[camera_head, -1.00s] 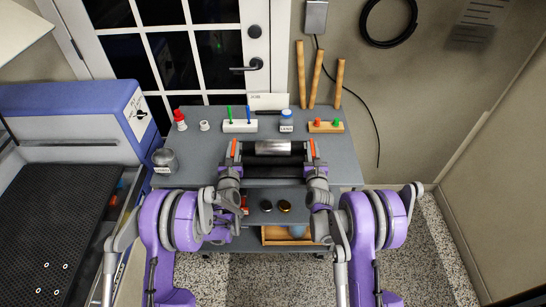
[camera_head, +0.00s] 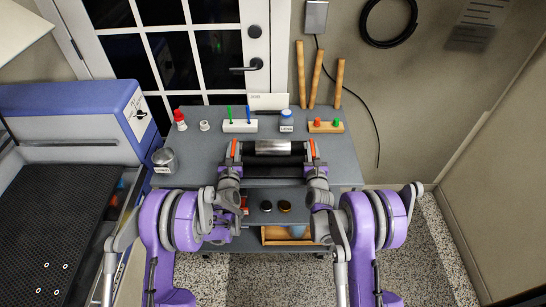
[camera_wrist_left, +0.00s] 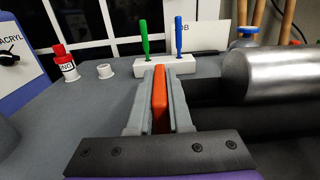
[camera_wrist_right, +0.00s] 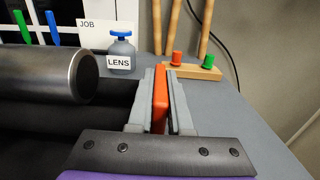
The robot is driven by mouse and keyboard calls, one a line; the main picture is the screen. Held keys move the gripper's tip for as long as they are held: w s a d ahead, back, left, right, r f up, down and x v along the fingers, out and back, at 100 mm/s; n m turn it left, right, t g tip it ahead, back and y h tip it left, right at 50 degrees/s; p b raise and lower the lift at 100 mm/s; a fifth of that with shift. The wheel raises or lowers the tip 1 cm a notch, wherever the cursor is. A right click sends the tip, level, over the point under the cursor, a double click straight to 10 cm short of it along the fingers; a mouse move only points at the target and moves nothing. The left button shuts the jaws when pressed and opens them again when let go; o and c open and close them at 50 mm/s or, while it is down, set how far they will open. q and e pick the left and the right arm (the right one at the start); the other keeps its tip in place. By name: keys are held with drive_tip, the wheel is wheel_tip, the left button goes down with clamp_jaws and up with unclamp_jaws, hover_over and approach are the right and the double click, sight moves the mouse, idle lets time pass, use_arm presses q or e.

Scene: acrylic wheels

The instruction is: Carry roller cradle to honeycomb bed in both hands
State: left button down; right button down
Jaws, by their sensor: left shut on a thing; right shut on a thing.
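The roller cradle (camera_head: 262,160) has dark rollers and an orange grip at each end, and carries a shiny metal cylinder (camera_head: 273,147). It is over the grey cart top in front of me; I cannot tell whether it touches it. My left gripper (camera_head: 234,157) is shut on the left orange grip (camera_wrist_left: 160,98). My right gripper (camera_head: 312,157) is shut on the right orange grip (camera_wrist_right: 160,98). The honeycomb bed (camera_head: 50,225) is the black perforated surface in the blue and grey machine at far left, with several small pale rings on it.
On the cart top (camera_head: 205,160) stand a red-capped bottle (camera_head: 180,120), a white holder with green and blue tools (camera_head: 240,126), a LENS bottle (camera_head: 286,121), a wooden peg block (camera_head: 326,127) and a jar (camera_head: 164,160). Wooden rods (camera_head: 339,82) lean against the wall.

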use_arm(q)
drive_tip(key=shift+w+r, duration=0.1)
drive_tip(key=shift+r, duration=0.1)
use_arm(e)
drive_tip(key=shift+w+r, duration=0.1)
drive_tip(key=shift+r, duration=0.05)
